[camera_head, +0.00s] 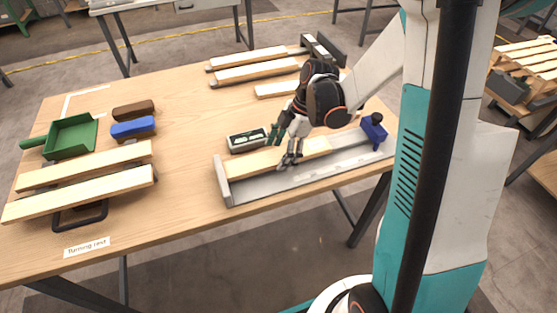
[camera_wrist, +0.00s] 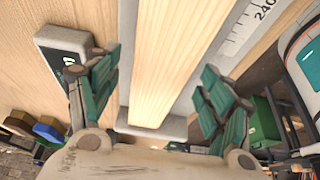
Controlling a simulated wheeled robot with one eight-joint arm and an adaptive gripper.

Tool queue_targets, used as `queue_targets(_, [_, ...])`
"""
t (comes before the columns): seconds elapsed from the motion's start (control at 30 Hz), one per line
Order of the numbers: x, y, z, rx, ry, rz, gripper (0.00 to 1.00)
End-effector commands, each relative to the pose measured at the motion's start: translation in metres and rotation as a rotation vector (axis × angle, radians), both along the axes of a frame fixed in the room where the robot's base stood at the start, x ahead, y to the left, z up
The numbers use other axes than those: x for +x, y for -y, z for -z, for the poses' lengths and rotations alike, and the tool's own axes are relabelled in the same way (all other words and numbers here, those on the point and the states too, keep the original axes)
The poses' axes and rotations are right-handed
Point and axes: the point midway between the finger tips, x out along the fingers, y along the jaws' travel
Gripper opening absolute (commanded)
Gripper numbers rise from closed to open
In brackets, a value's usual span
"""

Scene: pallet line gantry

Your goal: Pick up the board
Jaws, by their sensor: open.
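A pale wooden board (camera_head: 258,163) lies lengthwise in a long grey metal measuring tray (camera_head: 275,187) near the table's front edge. In the wrist view the board (camera_wrist: 178,60) runs up the middle, next to a ruler scale marked 240. My gripper (camera_head: 282,150) is over the board in the head view. In the wrist view my gripper (camera_wrist: 160,72) is open, with one green-padded finger on each side of the board and visible gaps between. Part of the board is hidden behind my gripper in the head view.
A small grey device (camera_head: 248,140) sits close behind the tray. A blue clamp (camera_head: 374,130) is at the tray's right end. Two boards rest on a black stand (camera_head: 82,216) at left, near a green dustpan (camera_head: 72,137) and blue brush (camera_head: 133,128). More boards (camera_head: 255,72) lie at the back.

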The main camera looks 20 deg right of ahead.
Motion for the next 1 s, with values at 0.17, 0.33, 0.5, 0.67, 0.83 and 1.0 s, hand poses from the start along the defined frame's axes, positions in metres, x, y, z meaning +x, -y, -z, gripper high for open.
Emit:
queue_targets(0.17, [0.0, -0.001, 0.001, 0.0, 0.0, 0.0, 0.73])
queue_targets(0.33, [0.0, -0.001, 0.001, 0.0, 0.0, 0.0, 0.44])
queue_targets(0.5, [0.0, 0.0, 0.001, 0.0, 0.0, 0.0, 0.21])
queue_targets(0.67, [0.0, -0.001, 0.0, 0.0, 0.0, 0.0, 0.17])
queue_targets(0.83, [0.0, 0.0, -0.003, 0.0, 0.0, 0.0, 0.17])
queue_targets(1.0, [0.0, 0.0, -0.017, 0.0, 0.0, 0.0, 0.17])
